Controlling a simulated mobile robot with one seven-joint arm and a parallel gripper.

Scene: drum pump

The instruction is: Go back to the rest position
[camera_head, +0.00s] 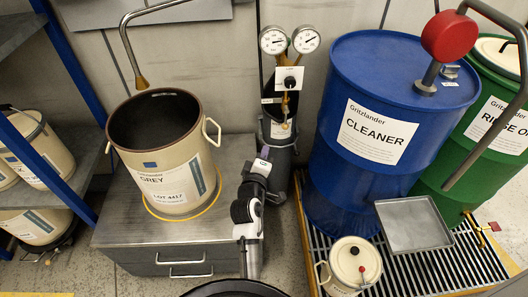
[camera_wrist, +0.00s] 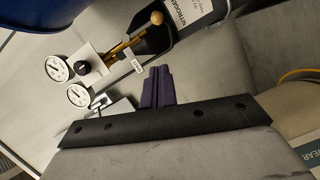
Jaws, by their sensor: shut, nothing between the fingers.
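My gripper (camera_head: 263,160) is at the end of my arm, low in the middle of the head view, between the grey cabinet with the open drum and the nitrogen cylinder. In the wrist view its purple fingers (camera_wrist: 157,76) are together with nothing between them. They point toward the nitrogen cylinder (camera_wrist: 205,22) and its two gauges. In the head view the cylinder (camera_head: 280,135) stands upright behind my gripper, with the two round gauges (camera_head: 289,40) above it. Whether any part of my gripper touches the cylinder or cabinet cannot be told.
A blue CLEANER drum (camera_head: 345,195) and a green drum (camera_head: 465,165) stand at right on a grating (camera_head: 450,270). A small lidded pail (camera_head: 335,282) is in front. Shelves (camera_head: 65,135) edge the left.

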